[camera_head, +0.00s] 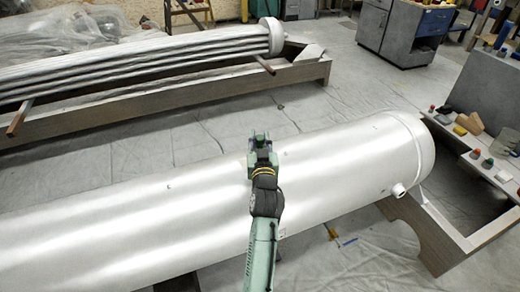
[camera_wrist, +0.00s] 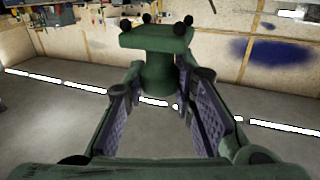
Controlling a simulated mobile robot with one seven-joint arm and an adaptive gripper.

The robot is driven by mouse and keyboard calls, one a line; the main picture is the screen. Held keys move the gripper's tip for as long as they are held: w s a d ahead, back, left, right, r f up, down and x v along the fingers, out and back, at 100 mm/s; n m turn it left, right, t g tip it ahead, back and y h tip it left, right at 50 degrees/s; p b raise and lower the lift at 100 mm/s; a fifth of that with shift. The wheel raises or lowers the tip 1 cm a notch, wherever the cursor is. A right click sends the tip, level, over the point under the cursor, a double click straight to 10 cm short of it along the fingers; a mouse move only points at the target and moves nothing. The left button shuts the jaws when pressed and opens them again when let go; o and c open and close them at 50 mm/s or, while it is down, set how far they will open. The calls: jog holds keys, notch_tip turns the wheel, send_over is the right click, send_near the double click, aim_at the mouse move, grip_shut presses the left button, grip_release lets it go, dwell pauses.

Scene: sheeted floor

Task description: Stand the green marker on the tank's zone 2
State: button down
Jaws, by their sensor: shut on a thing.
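A long silver tank (camera_head: 110,215) lies across the lower half of the head view. My gripper (camera_head: 263,157) is over the middle of the tank's upper side. It is shut on the green marker (camera_head: 259,141), a post with a wide flat head and small black balls. In the wrist view the marker (camera_wrist: 155,42) stands upright between the two finger pads, its lower part partly hidden by the fingers. I cannot tell whether its base touches the tank. Small dark marks show on the tank, but no zone number is readable.
A tube bundle (camera_head: 140,62) on a wooden cradle (camera_head: 180,110) lies behind the tank. A grey bench (camera_head: 445,150) with several small coloured things stands at the right. A short nozzle (camera_head: 398,190) sticks out near the tank's right end. Sheeted floor (camera_head: 330,95) is clear behind the tank.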

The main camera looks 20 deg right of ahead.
notch_tip(320, 180, down, 4)
jog(key=shift+f, duration=0.1)
dwell(0.4)
